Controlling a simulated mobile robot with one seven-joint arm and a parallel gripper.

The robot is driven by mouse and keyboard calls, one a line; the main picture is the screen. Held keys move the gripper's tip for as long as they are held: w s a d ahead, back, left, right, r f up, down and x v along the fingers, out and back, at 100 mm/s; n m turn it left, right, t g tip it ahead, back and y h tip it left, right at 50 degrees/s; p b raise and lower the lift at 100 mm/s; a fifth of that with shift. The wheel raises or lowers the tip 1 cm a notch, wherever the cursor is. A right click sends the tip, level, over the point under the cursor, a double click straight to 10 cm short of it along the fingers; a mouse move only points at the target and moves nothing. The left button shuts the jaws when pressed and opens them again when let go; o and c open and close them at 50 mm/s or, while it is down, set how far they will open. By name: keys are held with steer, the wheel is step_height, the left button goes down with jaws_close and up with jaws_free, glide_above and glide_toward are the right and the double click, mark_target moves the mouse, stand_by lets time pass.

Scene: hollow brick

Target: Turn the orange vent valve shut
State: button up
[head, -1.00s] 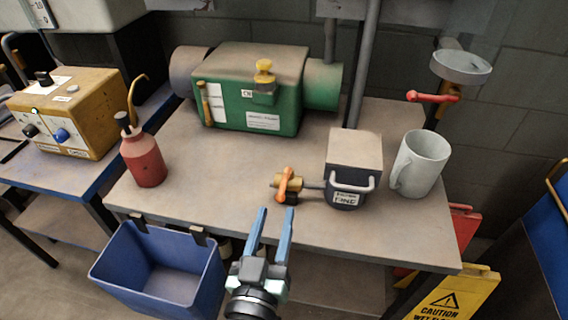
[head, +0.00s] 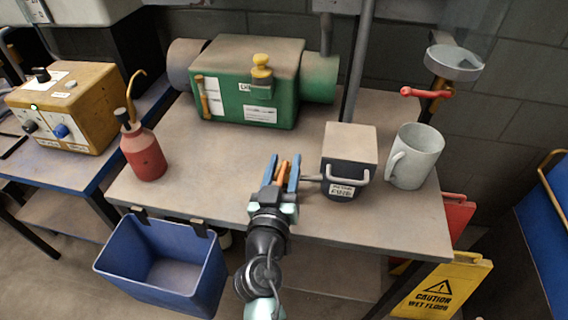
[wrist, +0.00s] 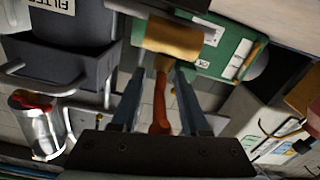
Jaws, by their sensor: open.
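The orange vent valve handle (head: 283,171) sits at the left end of a thin pipe from the dark box with a grey lid (head: 349,150). The fingers of my gripper (head: 283,158) stand apart, one on each side of the handle. In the wrist view the orange handle (wrist: 160,100) lies lengthwise between the two fingertips (wrist: 160,70), with visible gaps on both sides. My gripper hides the lower part of the valve in the head view.
A pale mug (head: 415,158) stands right of the box. A green machine (head: 247,85) with a yellow knob is behind, and a red oil can (head: 143,152) is at the left. A blue bin (head: 165,262) hangs at the table's front. The tabletop left of the valve is clear.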

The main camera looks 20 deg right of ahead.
jaws_close()
stand_by(1.3)
